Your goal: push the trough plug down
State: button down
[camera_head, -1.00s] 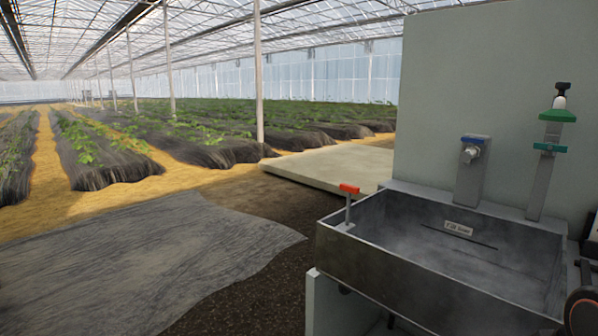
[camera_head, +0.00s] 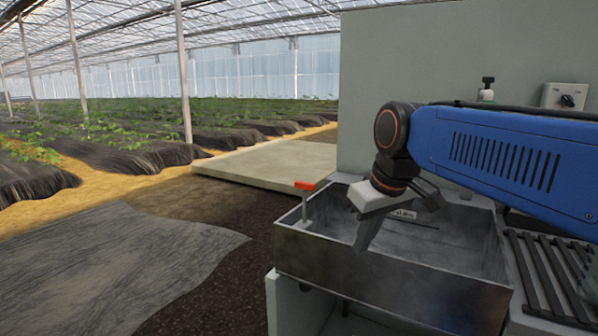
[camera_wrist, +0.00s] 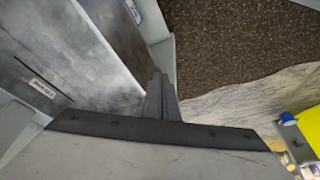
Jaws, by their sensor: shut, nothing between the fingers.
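The trough plug appears to be the red-topped grey post (camera_head: 305,188) standing upright at the left end of the metal trough (camera_head: 390,280). Its red cap stands above the rim. My gripper (camera_head: 364,244) is shut and empty, pointing down over the trough, to the right of the post and apart from it in the picture. In the wrist view my closed fingers (camera_wrist: 161,92) lie across the trough's edge, and I cannot make out the red cap there. The trough's label (camera_wrist: 41,88) shows at the left.
A slatted rack (camera_head: 535,270) sits right of the trough. A grey panel (camera_head: 400,60) with a switch box (camera_head: 565,97) rises behind. Dark soil (camera_head: 225,210) and a grey ground sheet (camera_head: 110,265) lie open on the left. A yellow object (camera_wrist: 309,130) shows in the wrist view.

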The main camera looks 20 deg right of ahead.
jog(key=w+a+r+n, duration=0.2)
jog(key=w+r+n, duration=0.1)
jog(key=w+r, duration=0.95)
notch_tip(320, 180, up, 9)
jog(key=n+g+y, duration=0.2)
jog(key=n, duration=0.1)
send_over(308, 184)
jog(key=s+d, duration=0.2)
jog(key=shift+h, duration=0.3)
jog(key=x, duration=1.3)
jog(key=shift+w+d+f, duration=0.1)
jog(key=shift+d+f, duration=0.05)
jog(key=shift+f, duration=0.4)
jog(key=shift+f, duration=2.35)
